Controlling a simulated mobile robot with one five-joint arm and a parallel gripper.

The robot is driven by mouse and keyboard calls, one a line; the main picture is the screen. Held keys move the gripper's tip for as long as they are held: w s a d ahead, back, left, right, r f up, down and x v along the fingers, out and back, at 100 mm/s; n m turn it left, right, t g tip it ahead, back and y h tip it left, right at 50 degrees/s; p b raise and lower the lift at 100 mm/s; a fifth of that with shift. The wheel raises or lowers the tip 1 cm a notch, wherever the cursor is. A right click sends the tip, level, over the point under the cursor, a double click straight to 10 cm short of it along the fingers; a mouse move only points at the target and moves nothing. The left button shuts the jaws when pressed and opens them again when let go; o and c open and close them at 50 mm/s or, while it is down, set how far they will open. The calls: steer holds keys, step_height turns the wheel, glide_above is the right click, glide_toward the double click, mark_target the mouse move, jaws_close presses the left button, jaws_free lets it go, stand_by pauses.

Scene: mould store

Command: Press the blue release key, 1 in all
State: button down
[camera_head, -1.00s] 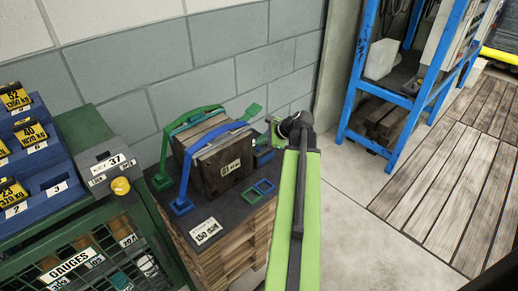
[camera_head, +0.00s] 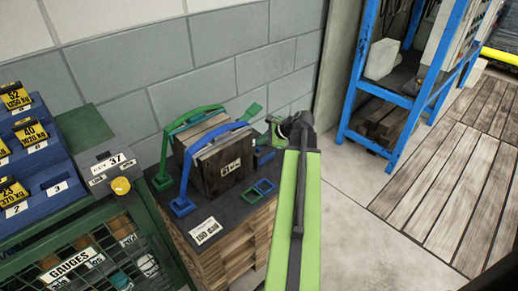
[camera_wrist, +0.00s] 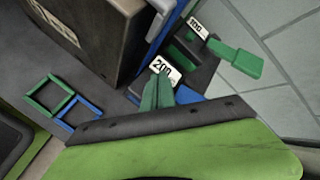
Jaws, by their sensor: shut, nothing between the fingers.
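The blue release key (camera_wrist: 188,95) shows in part in the wrist view, beside a white label reading 200. My gripper (camera_wrist: 157,80) has its green fingers together in front of it and hides much of it. I cannot tell whether they touch. In the head view a blue part (camera_head: 264,155) shows at the right side of the brown mould block (camera_head: 225,165), below my gripper (camera_head: 274,128). A green key (camera_wrist: 186,50) lies farther back, by a label reading 100.
A blue strap (camera_head: 212,145) and a green strap (camera_head: 190,122) arch over the block. A blue rack (camera_head: 400,100) stands right. A grey box with a yellow button (camera_head: 121,186) is left. The wall is close behind.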

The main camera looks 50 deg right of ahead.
steer(key=shift+f+b, duration=0.35)
steer(key=shift+f, duration=0.05)
steer(key=shift+f+b, duration=0.5)
stand_by(0.4)
steer(key=shift+r, duration=0.1)
steer(key=shift+r+p, duration=0.8)
steer(key=shift+p, duration=0.1)
step_height(320, 180, up, 5)
steer(key=p, duration=0.5)
stand_by(0.7)
